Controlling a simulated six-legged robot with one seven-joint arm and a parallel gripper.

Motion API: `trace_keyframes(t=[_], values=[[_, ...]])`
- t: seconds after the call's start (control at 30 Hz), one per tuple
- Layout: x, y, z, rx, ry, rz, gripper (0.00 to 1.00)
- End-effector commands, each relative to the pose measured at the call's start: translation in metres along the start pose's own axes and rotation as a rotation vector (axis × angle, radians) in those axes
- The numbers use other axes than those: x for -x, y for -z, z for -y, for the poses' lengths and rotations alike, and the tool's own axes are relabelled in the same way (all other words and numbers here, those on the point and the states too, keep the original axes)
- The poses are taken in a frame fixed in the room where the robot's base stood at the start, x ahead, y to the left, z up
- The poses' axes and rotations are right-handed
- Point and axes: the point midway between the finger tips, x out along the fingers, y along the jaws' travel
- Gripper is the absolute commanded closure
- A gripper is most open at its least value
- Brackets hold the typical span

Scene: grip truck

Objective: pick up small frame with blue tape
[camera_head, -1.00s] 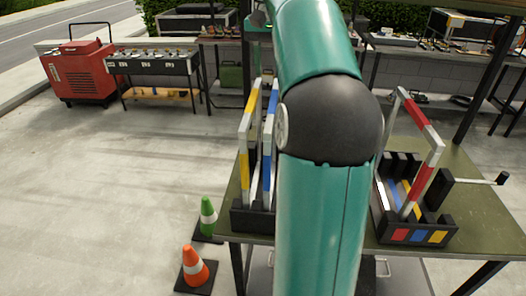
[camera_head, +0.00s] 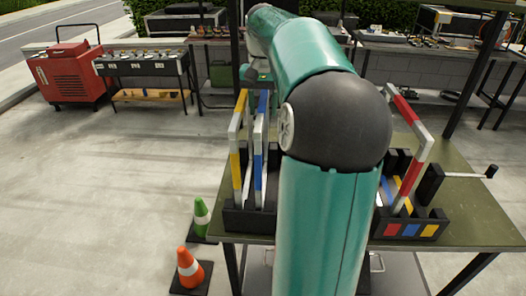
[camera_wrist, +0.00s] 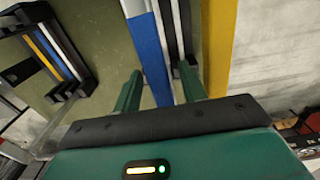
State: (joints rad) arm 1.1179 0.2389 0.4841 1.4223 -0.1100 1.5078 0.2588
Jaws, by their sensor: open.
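The small frame with blue tape (camera_head: 258,157) stands upright in a black holder (camera_head: 240,219) on the green table, beside a frame with yellow tape (camera_head: 236,160). In the wrist view, the blue-taped bar (camera_wrist: 146,45) runs between the two green fingers of my gripper (camera_wrist: 160,82). The fingers are apart, one on each side of the bar, with visible gaps. The yellow-taped bar (camera_wrist: 217,45) lies outside the right finger. In the head view, my arm hides part of the table and the gripper's fingertips.
A second holder (camera_head: 410,227) with a red-taped frame (camera_head: 413,160) stands on the table's right, beside a crank (camera_head: 470,174). Green (camera_head: 201,216) and orange (camera_head: 189,268) cones stand on the floor at left. Benches and a red cart (camera_head: 73,75) are behind.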

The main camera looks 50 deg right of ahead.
Motion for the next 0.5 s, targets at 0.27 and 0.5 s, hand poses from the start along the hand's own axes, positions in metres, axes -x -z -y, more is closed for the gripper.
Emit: trace_keyframes(t=[0.27, 0.5], values=[[-0.021, 0.000, 0.001, 0.001, 0.000, -0.001, 0.58], [-0.021, 0.000, 0.001, 0.001, 0.000, -0.001, 0.80]])
